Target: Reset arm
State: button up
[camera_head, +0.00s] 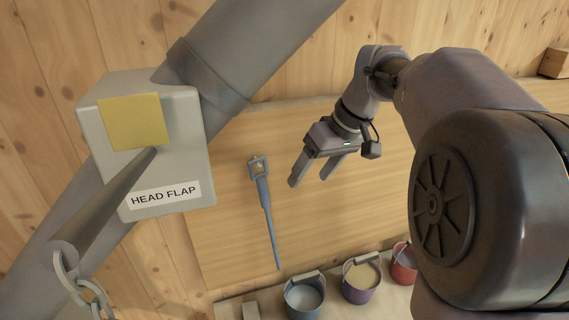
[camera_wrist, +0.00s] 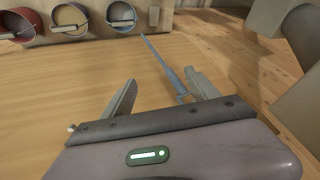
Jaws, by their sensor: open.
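My gripper (camera_head: 308,183) is open and empty in the head view, hanging from my bent arm over the wooden board. In the wrist view its two fingers (camera_wrist: 160,95) stand apart with bare wood between them. A blue-grey rod-like tool (camera_head: 266,212) with a square socket end lies on the board, to the left of my gripper in the head view. In the wrist view this tool (camera_wrist: 163,65) runs behind the right finger, which hides part of its near end. I cannot tell its height gap from the finger.
A grey box labelled HEAD FLAP (camera_head: 160,190), with a yellow patch, sits on a thick grey pipe at the left. A bar and chain (camera_head: 80,285) hang in front. Blue (camera_head: 305,297), purple (camera_head: 361,280) and red (camera_head: 404,264) buckets line the board's lower edge.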

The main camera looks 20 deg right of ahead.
jog(key=s+a+f+m+b, duration=0.2)
jog(key=s+a+f+b, duration=0.2)
jog(key=s+f+b, duration=0.3)
jog(key=s+a+f+m+t+b, duration=0.1)
jog(key=s+a+f+b, duration=0.3)
jog(key=s+f+b, duration=0.4)
jog(key=s+a+f+m+t+h+b, duration=0.1)
jog(key=s+a+f+m+b, duration=0.3)
jog(key=f+b, duration=1.2)
jog(key=s+a+f, duration=0.1)
jog(key=s+f, duration=0.2)
jog(key=f, duration=0.4)
jog(key=shift+s, duration=0.2)
jog(key=shift+c, duration=0.2)
